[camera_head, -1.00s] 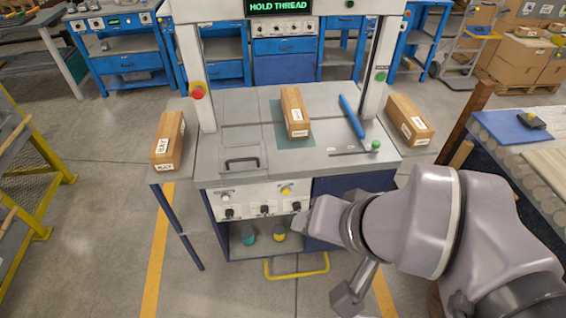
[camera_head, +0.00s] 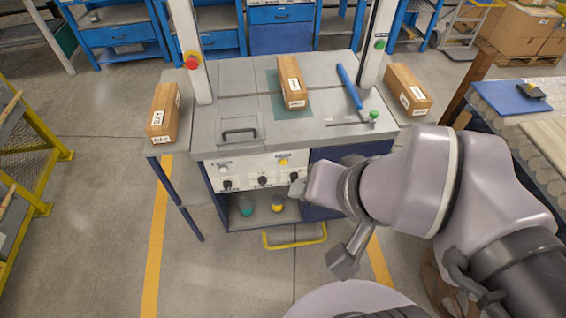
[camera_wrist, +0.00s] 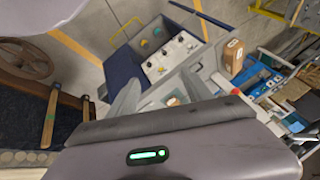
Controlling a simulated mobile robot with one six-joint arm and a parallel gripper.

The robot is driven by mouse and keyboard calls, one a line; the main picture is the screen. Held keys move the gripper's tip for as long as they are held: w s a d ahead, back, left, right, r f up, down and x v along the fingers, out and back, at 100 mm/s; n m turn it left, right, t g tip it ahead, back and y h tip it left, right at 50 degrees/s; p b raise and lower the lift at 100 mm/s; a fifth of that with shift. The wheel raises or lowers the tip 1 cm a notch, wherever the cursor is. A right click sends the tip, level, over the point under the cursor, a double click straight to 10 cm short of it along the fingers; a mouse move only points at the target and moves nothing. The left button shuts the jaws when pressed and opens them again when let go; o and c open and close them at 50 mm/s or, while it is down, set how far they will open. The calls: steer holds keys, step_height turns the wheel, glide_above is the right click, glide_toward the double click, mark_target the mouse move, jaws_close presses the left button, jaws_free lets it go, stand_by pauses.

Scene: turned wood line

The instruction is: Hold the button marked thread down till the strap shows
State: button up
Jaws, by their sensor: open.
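The strapping machine (camera_head: 235,113) stands ahead, with a white front panel (camera_head: 243,175). The panel carries a pale button (camera_head: 223,168), a yellow button (camera_head: 283,161) and several black knobs (camera_head: 262,181). Their markings are too small to read, so I cannot tell which is marked thread. A wooden block (camera_head: 291,85) with labels lies on the machine top; no strap is seen around it. My gripper (camera_head: 298,187) is in front of the panel's right end, partly hidden by my arm. In the wrist view my gripper (camera_wrist: 160,95) has its fingers apart and empty, with the panel (camera_wrist: 172,57) beyond.
Labelled wooden blocks lie on the left side shelf (camera_head: 164,113) and the right side shelf (camera_head: 407,90). A red stop button (camera_head: 191,61) is on the left post. A yellow foot bar (camera_head: 294,238) sits low in front. A roller table (camera_head: 510,120) stands right.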

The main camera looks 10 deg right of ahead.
jaws_close()
stand_by(0.3)
stand_by(1.0)
stand_by(0.5)
